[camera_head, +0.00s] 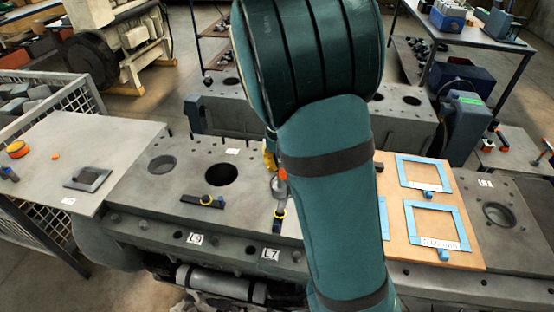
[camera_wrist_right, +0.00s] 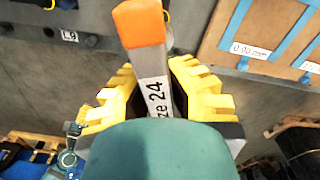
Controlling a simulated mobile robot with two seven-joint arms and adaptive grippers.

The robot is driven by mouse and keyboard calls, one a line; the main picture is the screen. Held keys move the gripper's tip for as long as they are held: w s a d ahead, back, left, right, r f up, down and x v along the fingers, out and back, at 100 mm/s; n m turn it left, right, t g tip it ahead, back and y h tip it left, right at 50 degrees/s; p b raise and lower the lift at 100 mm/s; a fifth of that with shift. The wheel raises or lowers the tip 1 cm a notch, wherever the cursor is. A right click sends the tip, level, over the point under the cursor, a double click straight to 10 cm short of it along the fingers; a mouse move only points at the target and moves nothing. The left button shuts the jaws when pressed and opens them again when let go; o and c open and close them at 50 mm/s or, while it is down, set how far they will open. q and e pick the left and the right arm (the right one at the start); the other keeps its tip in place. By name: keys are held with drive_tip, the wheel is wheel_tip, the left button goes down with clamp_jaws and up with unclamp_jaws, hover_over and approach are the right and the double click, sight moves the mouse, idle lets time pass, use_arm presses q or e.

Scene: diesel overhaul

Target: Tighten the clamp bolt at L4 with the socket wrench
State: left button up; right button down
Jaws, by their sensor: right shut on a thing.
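My right gripper (camera_wrist_right: 157,85) has its yellow fingers shut on a grey tool with an orange end, which I take to be the socket wrench (camera_wrist_right: 143,25). Its label reads "ze 24", the rest being hidden. In the head view my teal right arm hides most of the gripper, leaving a bit of yellow (camera_head: 270,158) beside it above the engine block (camera_head: 190,180). A black clamp bar (camera_head: 203,202) with a yellow ring lies on the block. Another yellow-ringed clamp (camera_head: 279,220) stands near its front edge. No L4 label is readable. My left gripper is out of view.
A wooden board (camera_head: 445,190) with blue frames lies right of my arm. A grey table (camera_head: 110,140) is at left. A round bore (camera_head: 221,174) opens in the block's top.

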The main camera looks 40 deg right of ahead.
drive_tip(key=shift+s+d+n, duration=0.1)
drive_tip(key=shift+s+n, duration=0.15)
drive_tip(key=shift+n, duration=0.75)
drive_tip(key=shift+w+f+n, duration=0.15)
drive_tip(key=shift+n, duration=0.85)
drive_tip(key=shift+f+n, duration=0.15)
drive_tip(key=shift+n, duration=0.55)
drive_tip(key=shift+n, duration=0.4)
